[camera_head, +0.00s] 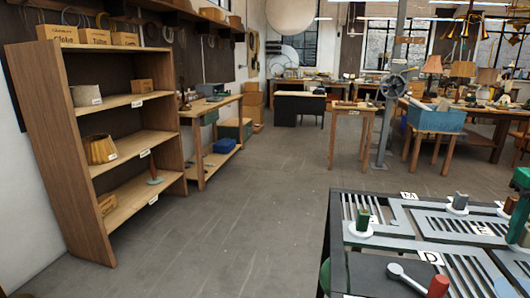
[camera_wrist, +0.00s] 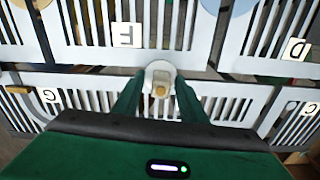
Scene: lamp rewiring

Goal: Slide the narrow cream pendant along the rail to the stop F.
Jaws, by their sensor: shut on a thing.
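The narrow cream pendant (camera_wrist: 160,77) shows in the wrist view from above, as a pale round base with a small tan top. My dark green gripper (camera_wrist: 158,91) is shut on it, one finger on each side. The pendant stands upright at a pale slotted rail plate. The stop plate F (camera_wrist: 127,36) lies beyond it and a little left, upside down in this view. In the head view, only part of my green gripper (camera_head: 518,212) shows at the right edge; the pendant there is largely hidden or cut off.
Plates D (camera_wrist: 297,49), G (camera_wrist: 48,95) and C (camera_wrist: 310,109) mark other slots. A wooden shelf (camera_head: 125,100) stands left; the floor between is clear.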

